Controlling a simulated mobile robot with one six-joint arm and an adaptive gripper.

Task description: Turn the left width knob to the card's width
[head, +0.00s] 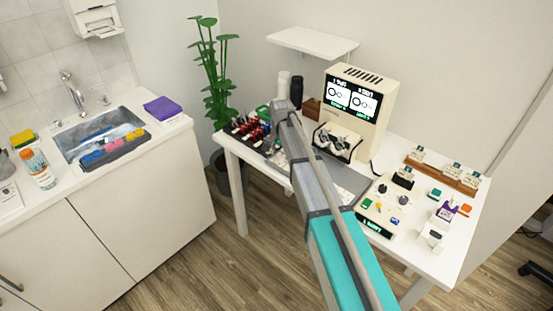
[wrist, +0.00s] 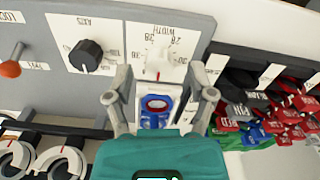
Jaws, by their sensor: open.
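In the wrist view, a grey panel (wrist: 108,25) carries a scale lettered WIDTH, seen upside down. A pale width knob (wrist: 158,64) with a red mark stands at this scale, just beyond my fingertips. My gripper (wrist: 164,84) is open, with one finger on each side of the space before the knob; I cannot tell whether it touches. A white and blue part with a red ring (wrist: 157,104) shows between the fingers; I cannot tell what it is. In the head view my arm hides my gripper and the knob. I cannot make out which thing is the card.
A black AXIS knob (wrist: 86,55) and an orange-tipped lever (wrist: 10,68) stand left of the width knob. A rack of red, black and green pieces (wrist: 265,105) is close on the right. The cream display unit (head: 365,75) stands at the table's back.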

